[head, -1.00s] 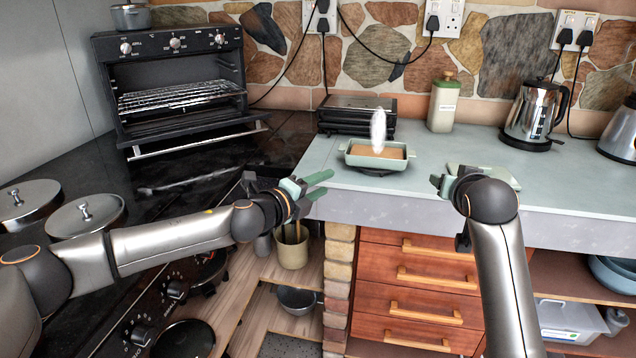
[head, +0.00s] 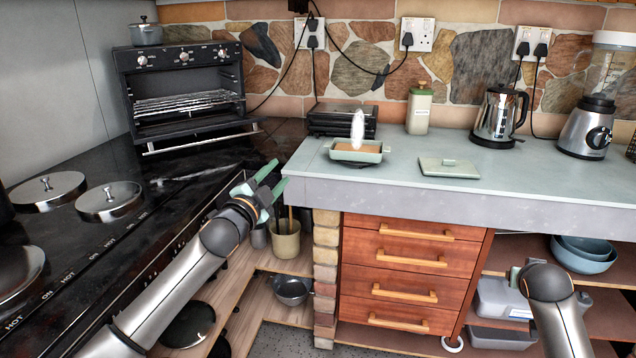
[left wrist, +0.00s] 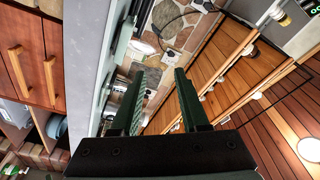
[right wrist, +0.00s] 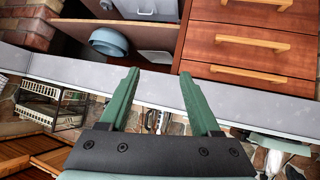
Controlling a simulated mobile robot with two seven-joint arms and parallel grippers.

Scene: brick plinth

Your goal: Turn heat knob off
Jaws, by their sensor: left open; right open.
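A black toaster oven (head: 185,90) stands at the back left with its door down. Its top panel carries a left knob (head: 142,60), a middle knob (head: 183,57) and a right knob (head: 221,53). Their labels are too small to read, so I cannot tell which is the heat knob. My left gripper (head: 277,176) is open and empty, in front of the counter corner and well short of the oven. My right gripper (right wrist: 159,73) is open and empty, low by the shelves. Knobs on the stove front are hidden behind my left arm.
The counter's front right is clear.

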